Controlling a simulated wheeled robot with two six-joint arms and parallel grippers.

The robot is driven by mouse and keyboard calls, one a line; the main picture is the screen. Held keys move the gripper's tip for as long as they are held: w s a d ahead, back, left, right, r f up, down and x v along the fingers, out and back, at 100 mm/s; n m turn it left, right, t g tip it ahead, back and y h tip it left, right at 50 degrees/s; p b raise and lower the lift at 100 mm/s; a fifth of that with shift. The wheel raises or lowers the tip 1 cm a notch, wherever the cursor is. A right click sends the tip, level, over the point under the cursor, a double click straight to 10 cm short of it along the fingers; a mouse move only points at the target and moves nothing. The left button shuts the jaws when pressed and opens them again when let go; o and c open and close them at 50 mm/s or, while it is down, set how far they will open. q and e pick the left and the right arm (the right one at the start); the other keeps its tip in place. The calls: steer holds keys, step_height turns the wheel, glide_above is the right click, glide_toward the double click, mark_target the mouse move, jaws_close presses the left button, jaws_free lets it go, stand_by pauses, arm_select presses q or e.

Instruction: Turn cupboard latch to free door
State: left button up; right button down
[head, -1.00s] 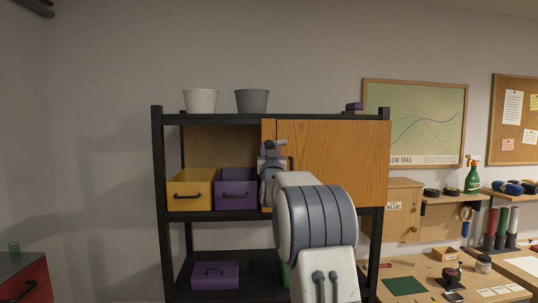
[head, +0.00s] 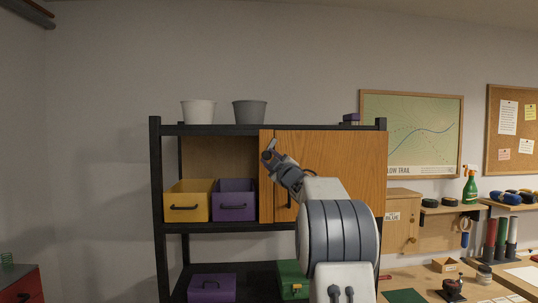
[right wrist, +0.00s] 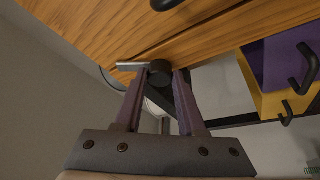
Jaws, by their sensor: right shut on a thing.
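The wooden cupboard door (head: 345,165) is closed on the upper right of the black shelf unit; its wood also shows in the right wrist view (right wrist: 215,22). The latch (right wrist: 131,66), a pale metal bar with a dark round knob, sits near the wood's edge. In the head view my gripper hides the latch. My right gripper (head: 268,150) is tilted at the door's left edge. In the right wrist view its purple fingers (right wrist: 159,75) are on either side of the dark knob, shut on the latch. My left gripper is in neither view.
A yellow bin (head: 188,206) and a purple bin (head: 234,206) stand left of the door. Two pots, white (head: 198,112) and grey (head: 250,112), stand on top of the unit. A purple box (head: 212,288) and a green box (head: 293,279) are on the lower shelf.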

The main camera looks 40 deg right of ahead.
steer(key=n+p, duration=0.1)
steer(key=n, duration=0.1)
steer(key=n+g+y+p, duration=0.1)
steer(key=n, duration=0.1)
steer(key=shift+d+r+p, duration=0.1)
steer(key=shift+r+p, duration=0.2)
steer(key=shift+p, duration=0.05)
steer(key=shift+n+g+y+p, duration=0.3)
steer(key=shift+n+y+p, duration=0.2)
steer(key=shift+n+p, duration=0.65)
steer(key=shift+f+n, duration=0.1)
steer(key=shift+n, duration=0.15)
steer(key=c, duration=0.5)
jaws_free()
steer(key=shift+s, duration=0.1)
